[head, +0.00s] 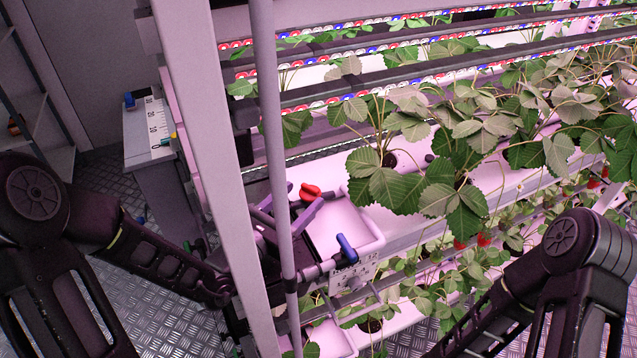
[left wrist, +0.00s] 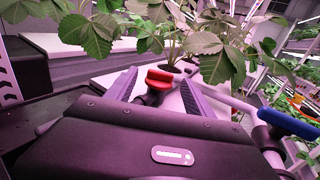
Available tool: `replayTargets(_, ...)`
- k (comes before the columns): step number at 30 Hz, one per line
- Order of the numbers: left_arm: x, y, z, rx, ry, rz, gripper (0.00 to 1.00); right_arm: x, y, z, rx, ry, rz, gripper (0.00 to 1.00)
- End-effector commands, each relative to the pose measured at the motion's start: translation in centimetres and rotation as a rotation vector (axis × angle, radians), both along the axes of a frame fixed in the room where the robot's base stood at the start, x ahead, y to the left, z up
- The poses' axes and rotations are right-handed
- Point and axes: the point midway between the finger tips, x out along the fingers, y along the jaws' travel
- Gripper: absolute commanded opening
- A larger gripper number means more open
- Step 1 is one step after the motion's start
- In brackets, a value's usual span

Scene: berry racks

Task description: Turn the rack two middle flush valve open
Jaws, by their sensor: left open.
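A red valve handle (head: 310,191) sits at the near end of the white growing trough, behind a grey upright pipe. It also shows in the left wrist view (left wrist: 158,79). My left gripper (head: 304,195) is open, with its two purple fingers on either side of the red handle. In the left wrist view the red handle stands between the fingers; I cannot tell whether they touch it. A blue valve handle (head: 347,248) on a pipe is lower and nearer, and shows at the right of the left wrist view (left wrist: 288,122). My right arm is at the lower right; its gripper is out of view.
A white rack post (head: 205,150) and a thin grey pipe (head: 272,120) stand close beside my left gripper. Strawberry plants (head: 440,180) hang over the trough to the right. A small cabinet (head: 150,130) is at the left. Patterned metal floor (head: 150,320) shows lower left.

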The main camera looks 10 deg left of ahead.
Motion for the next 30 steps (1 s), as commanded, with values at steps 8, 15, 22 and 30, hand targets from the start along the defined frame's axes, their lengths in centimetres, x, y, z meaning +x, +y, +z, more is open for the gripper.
replayTargets(8, 1.8, -1.0, -0.6, 0.000, -0.005, 0.000, 0.62, 0.3, 0.4, -4.3, 0.010, -0.015, 0.002, 0.36)
replayTargets(15, 5.4, -2.7, 0.2, -0.003, 0.000, -0.001, 0.62, 0.2, 0.3, -2.2, 0.007, -0.011, 0.001, 0.36)
replayTargets(22, 6.4, -3.2, 0.1, -0.001, 0.000, -0.001, 0.62, 0.1, 0.3, -2.2, 0.007, -0.010, 0.001, 0.36)
replayTargets(30, 6.3, -3.2, 0.0, -0.001, 0.000, 0.000, 0.55, 0.1, 0.3, -2.2, 0.007, -0.010, 0.001, 0.36)
